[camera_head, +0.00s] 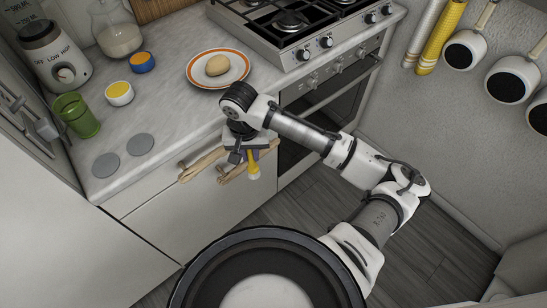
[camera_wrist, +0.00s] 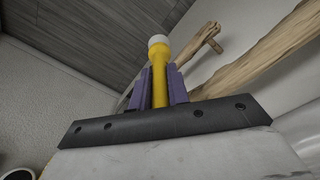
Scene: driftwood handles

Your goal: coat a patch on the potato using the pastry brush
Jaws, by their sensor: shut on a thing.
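The potato (camera_head: 217,65) lies on a white plate with an orange rim (camera_head: 197,78) on the counter, in the head view. My gripper (camera_head: 250,160) is in front of the drawers, below the counter's front edge and below the plate. It is shut on the pastry brush (camera_head: 254,171), which has a yellow handle and a pale end. In the wrist view the purple fingers of my gripper (camera_wrist: 160,88) clasp the yellow brush (camera_wrist: 159,62), with its whitish end pointing away from the gripper. The brush is apart from the potato.
Driftwood handles (camera_head: 203,163) stick out from the drawers close to my gripper. A stove (camera_head: 300,62) stands right of the plate.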

